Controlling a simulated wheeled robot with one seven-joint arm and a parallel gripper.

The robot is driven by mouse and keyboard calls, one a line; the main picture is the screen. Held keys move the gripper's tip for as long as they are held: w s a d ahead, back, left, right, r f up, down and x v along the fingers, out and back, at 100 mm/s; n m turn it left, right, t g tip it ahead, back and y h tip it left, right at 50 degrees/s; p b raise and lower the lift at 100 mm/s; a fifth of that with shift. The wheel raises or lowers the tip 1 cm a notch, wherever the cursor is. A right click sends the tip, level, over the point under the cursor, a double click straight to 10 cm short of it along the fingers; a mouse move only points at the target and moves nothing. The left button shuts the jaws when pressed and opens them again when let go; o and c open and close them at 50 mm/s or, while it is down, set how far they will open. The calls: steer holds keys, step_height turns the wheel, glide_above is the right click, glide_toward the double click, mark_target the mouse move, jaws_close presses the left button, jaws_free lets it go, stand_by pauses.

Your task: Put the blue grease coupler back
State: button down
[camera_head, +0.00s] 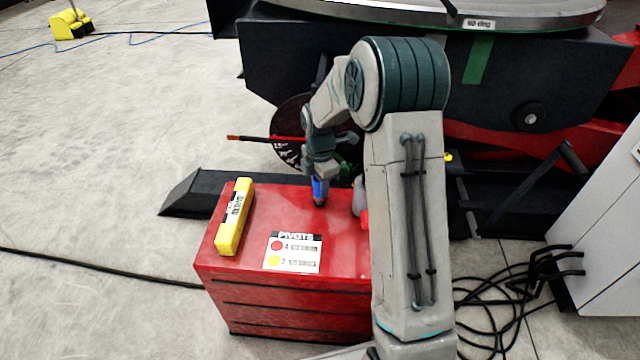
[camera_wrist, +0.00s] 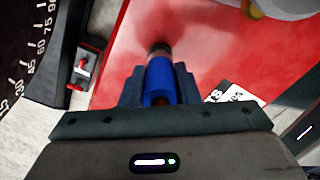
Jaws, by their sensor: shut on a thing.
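The blue grease coupler (camera_wrist: 158,82) is held between the fingers of my gripper (camera_wrist: 160,88) in the wrist view. Its dark tip points toward the red top of the cabinet (camera_wrist: 205,45). In the head view my gripper (camera_head: 320,180) points down over the back part of the red cabinet (camera_head: 345,240), with the blue coupler (camera_head: 319,190) at its end. The coupler's lower end is at or just above the cabinet top; I cannot tell whether it touches.
A yellow box-shaped level (camera_head: 235,215) and a white PIVOTS card (camera_head: 292,252) lie on the cabinet. A grey-white container (camera_head: 359,195) stands right of the gripper, partly behind my arm. The dark positioner (camera_head: 480,80) rises behind. Cables (camera_head: 500,300) lie on the floor at right.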

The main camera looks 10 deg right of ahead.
steer(key=shift+f, duration=0.4)
steer(key=c, duration=1.1)
jaws_free()
step_height(320, 180, up, 12)
steer(key=p, duration=0.4)
steer(key=shift+r, duration=0.15)
steer(key=shift+s+r, duration=0.15)
steer(key=shift+r, duration=0.4)
steer(key=s+r+m, duration=0.2)
steer(key=s+m, duration=0.8)
steer(key=s, duration=0.3)
steer(key=s+r+m+t, duration=0.1)
steer(key=s+r+m, duration=0.1)
steer(key=s+m, duration=0.9)
steer(key=s, duration=0.3)
steer(key=shift+s+a+r, duration=0.15)
steer(key=shift+a+r, duration=0.1)
steer(key=shift+r, duration=0.15)
